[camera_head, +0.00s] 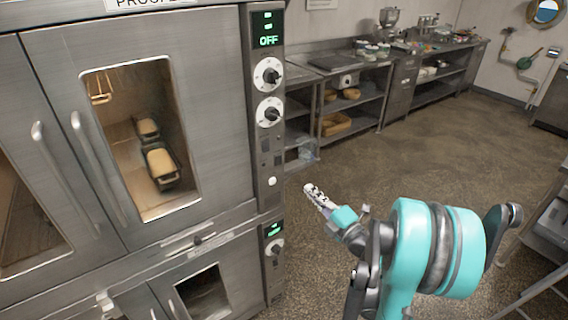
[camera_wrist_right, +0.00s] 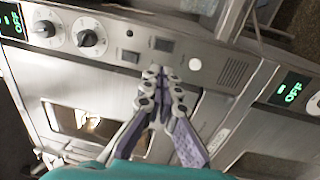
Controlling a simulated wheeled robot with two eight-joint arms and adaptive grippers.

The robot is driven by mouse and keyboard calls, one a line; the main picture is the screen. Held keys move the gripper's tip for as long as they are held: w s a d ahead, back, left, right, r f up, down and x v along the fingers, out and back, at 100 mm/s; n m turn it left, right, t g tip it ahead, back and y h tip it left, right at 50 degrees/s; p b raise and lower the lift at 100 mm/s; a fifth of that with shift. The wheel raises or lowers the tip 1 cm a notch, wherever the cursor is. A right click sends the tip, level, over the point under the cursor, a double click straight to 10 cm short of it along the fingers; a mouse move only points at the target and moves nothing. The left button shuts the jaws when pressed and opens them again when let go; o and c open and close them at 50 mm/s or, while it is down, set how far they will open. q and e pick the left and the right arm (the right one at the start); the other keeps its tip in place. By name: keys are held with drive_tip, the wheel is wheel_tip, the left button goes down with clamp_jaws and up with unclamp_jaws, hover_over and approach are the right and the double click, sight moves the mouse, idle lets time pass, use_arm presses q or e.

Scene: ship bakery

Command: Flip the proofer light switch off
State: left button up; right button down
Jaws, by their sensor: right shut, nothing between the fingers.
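The proofer (camera_head: 215,130) is a steel cabinet with a control panel (camera_head: 257,205) on its right edge. In the right wrist view the panel has two small dark rocker switches, one (camera_wrist_right: 130,56) nearer the knobs and one (camera_wrist_right: 163,44) beside it. Which one is the light switch, and their positions, I cannot tell. The window (camera_head: 140,140) shows a warmly lit interior with loaves in tins. My right gripper (camera_head: 316,194) is shut and empty, to the right of the panel. In the wrist view its fingertips (camera_wrist_right: 163,74) point at the panel near the switches; contact is unclear.
The panel also has a green OFF display (camera_head: 268,40), two knobs (camera_head: 268,73) and a round white button (camera_head: 272,181). A lower unit (camera_head: 215,280) has its own display and knob. Steel shelving (camera_head: 345,100) stands behind. The floor (camera_head: 420,150) beyond the gripper is clear.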

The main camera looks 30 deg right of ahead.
sight(279, 157)
drive_tip(key=w, duration=0.4)
drive_tip(key=w+r+b, duration=0.1)
drive_tip(key=w, duration=0.3)
drive_tip(key=w+a+b, duration=0.1)
drive_tip(key=w, duration=0.4)
drive_tip(key=shift+a+r, duration=0.1)
drive_tip(key=shift+r, duration=0.2)
drive_tip(key=shift+w+r, duration=0.1)
drive_tip(key=shift+w, duration=0.35)
drive_tip(key=shift+w+r, duration=0.2)
drive_tip(key=shift+w, duration=0.05)
